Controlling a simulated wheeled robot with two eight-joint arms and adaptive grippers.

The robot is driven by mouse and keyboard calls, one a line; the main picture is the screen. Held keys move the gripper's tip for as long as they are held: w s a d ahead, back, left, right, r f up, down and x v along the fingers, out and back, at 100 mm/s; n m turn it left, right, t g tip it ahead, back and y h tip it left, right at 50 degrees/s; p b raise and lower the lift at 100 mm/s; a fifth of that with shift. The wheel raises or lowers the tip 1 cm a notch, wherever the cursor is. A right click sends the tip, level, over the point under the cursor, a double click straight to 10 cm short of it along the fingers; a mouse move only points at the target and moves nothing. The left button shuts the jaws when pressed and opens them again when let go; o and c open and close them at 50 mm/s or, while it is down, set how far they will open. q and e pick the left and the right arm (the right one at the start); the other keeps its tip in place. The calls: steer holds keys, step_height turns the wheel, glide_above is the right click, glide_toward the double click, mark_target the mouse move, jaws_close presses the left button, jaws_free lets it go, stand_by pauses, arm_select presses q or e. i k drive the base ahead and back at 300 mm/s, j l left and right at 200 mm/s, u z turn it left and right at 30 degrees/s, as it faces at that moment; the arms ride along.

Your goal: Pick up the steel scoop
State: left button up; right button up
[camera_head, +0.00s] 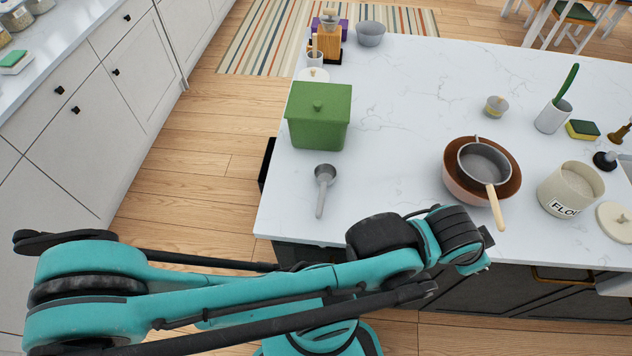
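The steel scoop (323,180) lies on the white marble-look counter (390,135), near its left front corner. Its round bowl is toward the back and its grey handle points to the front edge. Nothing touches it. One teal and black arm of mine reaches in from the left, in front of the counter, below the scoop in the picture. No fingertips of my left gripper show. My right gripper is not in view either.
A green lidded box (318,118) stands just behind the scoop. To the right are a brown bowl (455,186) with a grey pan (482,160) in it and a flour canister (570,190). The counter between scoop and bowl is clear.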

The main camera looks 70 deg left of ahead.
mark_target(325, 172)
steer(key=u, duration=2.5)
steer(key=l+u, duration=0.15)
steer(key=l, duration=0.55)
